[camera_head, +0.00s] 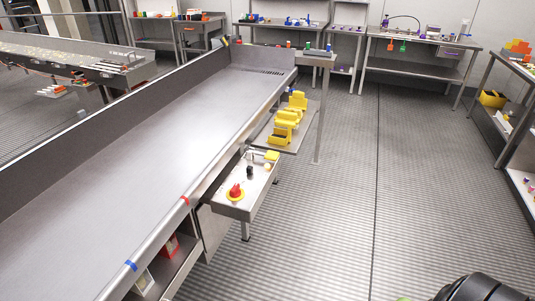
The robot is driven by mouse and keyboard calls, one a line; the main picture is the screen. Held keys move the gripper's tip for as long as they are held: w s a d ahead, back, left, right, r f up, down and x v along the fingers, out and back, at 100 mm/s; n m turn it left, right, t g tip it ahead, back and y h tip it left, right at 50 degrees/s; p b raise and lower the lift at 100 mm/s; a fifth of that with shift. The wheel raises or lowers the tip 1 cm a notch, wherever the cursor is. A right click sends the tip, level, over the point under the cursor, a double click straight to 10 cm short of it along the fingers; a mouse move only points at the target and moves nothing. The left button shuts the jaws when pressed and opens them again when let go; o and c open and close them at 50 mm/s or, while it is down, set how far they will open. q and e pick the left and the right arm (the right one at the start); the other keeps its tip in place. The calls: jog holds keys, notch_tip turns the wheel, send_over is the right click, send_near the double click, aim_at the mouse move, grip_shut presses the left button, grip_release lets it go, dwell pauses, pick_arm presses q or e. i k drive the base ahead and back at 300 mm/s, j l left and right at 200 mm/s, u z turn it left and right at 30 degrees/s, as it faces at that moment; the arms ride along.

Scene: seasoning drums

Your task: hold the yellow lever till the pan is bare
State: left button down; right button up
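A long grey metal pan (150,140) runs from the lower left to the back centre. Its visible floor looks bare. A control box (233,208) sits at its right side, with a red knob on a yellow base (236,192), a small black knob (250,171) and a small yellow piece (271,155) that may be the lever. Its exact shape is too small to tell. Neither gripper is in view; a dark rounded part, probably my arm, shows at the bottom right corner.
A shelf (288,146) with yellow bins (280,134) stands beyond the control box. Another metal trough (50,52) at the left holds scattered bits. Work tables (420,70) line the back, and one (515,130) stands at the right. The ribbed floor (400,190) is clear at centre right.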

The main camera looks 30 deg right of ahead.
aim_at(272, 155)
jog(key=u, duration=1.65)
jog(key=k+l, duration=0.15)
jog(key=l, duration=0.35)
jog(key=k+l+z, duration=0.15)
jog(key=l, duration=0.4)
jog(key=k+l, duration=0.2)
jog(key=l, duration=0.3)
jog(key=k+l+z, duration=0.1)
jog(key=l, duration=0.45)
jog(key=k+l, duration=0.15)
jog(key=l, duration=0.4)
jog(key=k+l+z, duration=0.15)
jog(key=l, duration=0.35)
jog(key=k+l, duration=0.1)
jog(key=l, duration=0.45)
jog(key=z, duration=0.05)
